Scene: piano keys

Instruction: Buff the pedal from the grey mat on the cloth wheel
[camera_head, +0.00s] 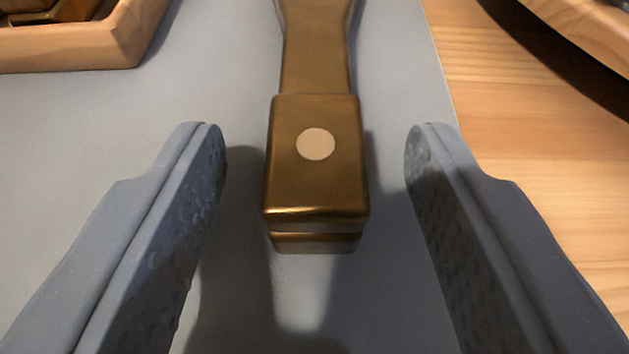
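The brass-coloured pedal (317,185) lies on the grey mat (90,150), its blocky near end towards me and its narrower shaft running to the top edge of the picture. A pale round spot marks the top of the block. My gripper (315,140) is open, with one grey finger on each side of the block. There is a visible gap between each finger and the pedal. The far end of the pedal is out of frame. The cloth wheel is not in view.
A wooden tray (120,42) with brass-coloured pieces in it stands at the top left. A round-edged wooden thing (585,25) is at the top right. The bare wooden table (530,130) shows right of the mat's edge.

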